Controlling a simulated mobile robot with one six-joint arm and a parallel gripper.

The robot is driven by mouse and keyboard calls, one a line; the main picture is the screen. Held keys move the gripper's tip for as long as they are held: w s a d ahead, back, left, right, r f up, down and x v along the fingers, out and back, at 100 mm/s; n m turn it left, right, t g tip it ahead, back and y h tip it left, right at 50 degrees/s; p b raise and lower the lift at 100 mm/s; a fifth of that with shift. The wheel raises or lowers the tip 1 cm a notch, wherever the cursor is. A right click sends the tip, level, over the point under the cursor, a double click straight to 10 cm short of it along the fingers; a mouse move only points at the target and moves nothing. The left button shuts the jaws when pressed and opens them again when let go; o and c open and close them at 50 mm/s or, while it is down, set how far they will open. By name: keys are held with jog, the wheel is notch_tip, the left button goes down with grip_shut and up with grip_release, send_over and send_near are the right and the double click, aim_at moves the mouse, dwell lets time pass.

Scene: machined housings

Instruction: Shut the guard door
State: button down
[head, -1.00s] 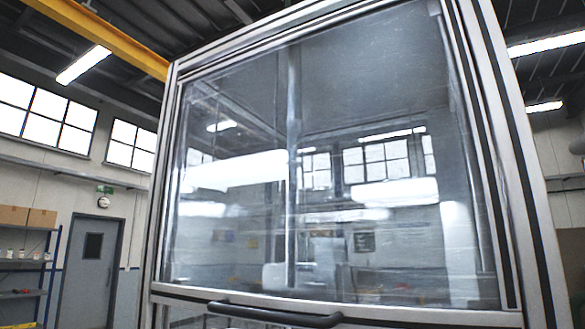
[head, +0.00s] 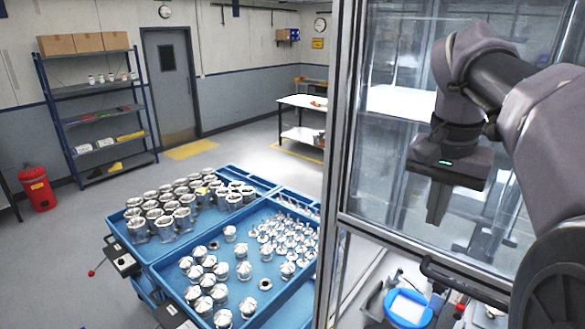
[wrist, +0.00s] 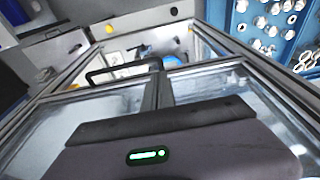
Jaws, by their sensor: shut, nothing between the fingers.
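The guard door is a clear pane in a metal frame (head: 385,232), with a dark bar handle (head: 465,283) along its lower edge. Below that edge, the inside of the machine shows through an uncovered gap. My gripper (head: 437,222) is shut and empty, pointing down in front of the pane, above and left of most of the handle in the head view. In the wrist view, the shut fingers (wrist: 158,76) reach toward the right end of the handle (wrist: 115,70). I cannot tell whether they touch it. The handle's right end is hidden behind my arm in the head view.
Inside the gap lies a blue-rimmed white object (head: 408,308). A blue cart (head: 150,278) with several metal parts stands left of the machine's post (head: 340,130). Shelving (head: 70,130), a red bin (head: 37,190) and a white table (head: 300,102) are farther back.

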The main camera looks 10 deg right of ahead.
jog(key=b, duration=0.2)
send_near(430, 271)
jog(key=f, duration=0.4)
jog(key=d+f, duration=0.1)
jog(key=f, duration=0.1)
jog(key=shift+w+d, duration=0.15)
jog(key=shift+w, duration=0.15)
jog(key=shift+w+f, duration=0.25)
jog(key=shift+f, duration=0.15)
jog(key=shift+s, duration=0.15)
